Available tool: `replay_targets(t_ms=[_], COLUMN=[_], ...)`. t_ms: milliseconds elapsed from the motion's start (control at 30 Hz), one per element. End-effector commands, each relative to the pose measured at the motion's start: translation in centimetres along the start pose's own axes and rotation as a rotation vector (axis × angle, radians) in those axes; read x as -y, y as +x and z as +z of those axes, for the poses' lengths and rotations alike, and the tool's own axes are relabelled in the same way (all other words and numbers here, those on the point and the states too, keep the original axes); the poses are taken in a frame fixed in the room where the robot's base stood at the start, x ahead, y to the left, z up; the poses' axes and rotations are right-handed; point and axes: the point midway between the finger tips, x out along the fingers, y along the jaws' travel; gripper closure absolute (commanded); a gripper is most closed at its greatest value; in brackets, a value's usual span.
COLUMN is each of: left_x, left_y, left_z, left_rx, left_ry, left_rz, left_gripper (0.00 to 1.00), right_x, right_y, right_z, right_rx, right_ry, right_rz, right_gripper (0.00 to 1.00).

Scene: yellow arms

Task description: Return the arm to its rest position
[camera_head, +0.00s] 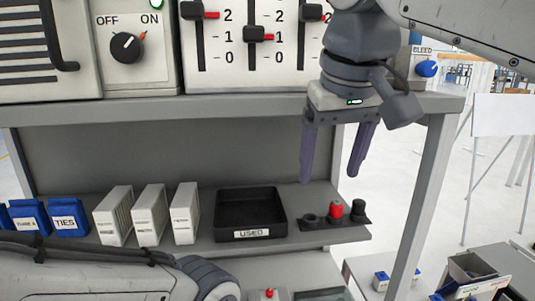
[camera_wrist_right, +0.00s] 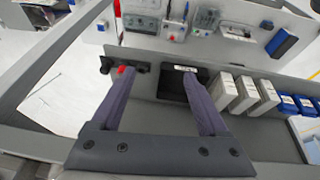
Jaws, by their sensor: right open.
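My right gripper (camera_head: 335,172) hangs with its fingers pointing down, in front of the upper panel and above the shelf in the head view. It is open, with a clear gap between its two purple fingers and nothing in it. In the right wrist view, the same gripper (camera_wrist_right: 160,90) frames the shelf, with its fingers apart. My left arm lies along the bottom left of the head view; its gripper is not visible there.
The shelf holds a black tray (camera_head: 251,234) labelled USED, white boxes (camera_head: 151,215), blue bins (camera_head: 68,218) and a red knob piece (camera_head: 336,210) between dark ones. Slider (camera_head: 257,34) and dial panels (camera_head: 127,46) stand behind the gripper. A grey post (camera_head: 419,200) rises at the right.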

Motion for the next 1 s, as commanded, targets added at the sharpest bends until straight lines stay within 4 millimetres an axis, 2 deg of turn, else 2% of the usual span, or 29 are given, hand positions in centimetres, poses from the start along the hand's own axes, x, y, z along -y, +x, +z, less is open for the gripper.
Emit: replay_targets(t_ms=[33,100,167,200,267,300,400,500,600,700,800,1000], left_x=[0.2,0.3,0.4,0.4,0.5,0.6,0.7,0.8,0.9,0.9,0.9,0.9], left_y=[2.2,3.8,5.0,5.8,7.0,7.8,9.7,11.1,12.1,12.5,12.6,12.4], left_z=[0.1,0.2,0.3,0.3,0.4,0.4,0.5,0.6,0.6,0.7,0.7,0.6], left_rx=[0.0,0.0,0.0,0.0,0.0,0.0,0.0,0.0,0.0,-0.001,-0.001,-0.001], left_ry=[0.0,-0.001,-0.001,-0.001,-0.001,-0.001,-0.002,-0.002,-0.002,-0.002,-0.002,-0.002], left_rz=[0.0,0.0,0.0,0.0,0.0,0.0,0.0,0.0,0.0,0.0,0.0,0.0], left_gripper=[0.5,0.5,0.5,0.5,0.5,0.5,0.5,0.5,0.5,0.5,0.5,0.5], right_x=[1.5,3.4,4.9,5.8,7.0,7.7,8.9,9.5,9.6,9.4,9.3,9.3], right_y=[4.5,9.2,12.9,15.4,19.1,21.4,26.6,30.7,33.3,34.7,35.2,35.1], right_z=[1.8,3.9,6.0,7.6,10.2,12.1,17.0,21.4,24.8,26.8,27.5,27.5], right_rx=[0.033,0.068,0.096,0.116,0.145,0.164,0.208,0.246,0.272,0.287,0.292,0.293], right_ry=[-0.052,-0.12,-0.173,-0.207,-0.252,-0.281,-0.342,-0.386,-0.416,-0.43,-0.437,-0.437], right_rz=[-0.02,-0.053,-0.08,-0.098,-0.125,-0.14,-0.177,-0.202,-0.218,-0.225,-0.228,-0.228], right_gripper=[0.22,0.22,0.22,0.22,0.22,0.22,0.22,0.22,0.22,0.22,0.22,0.22])
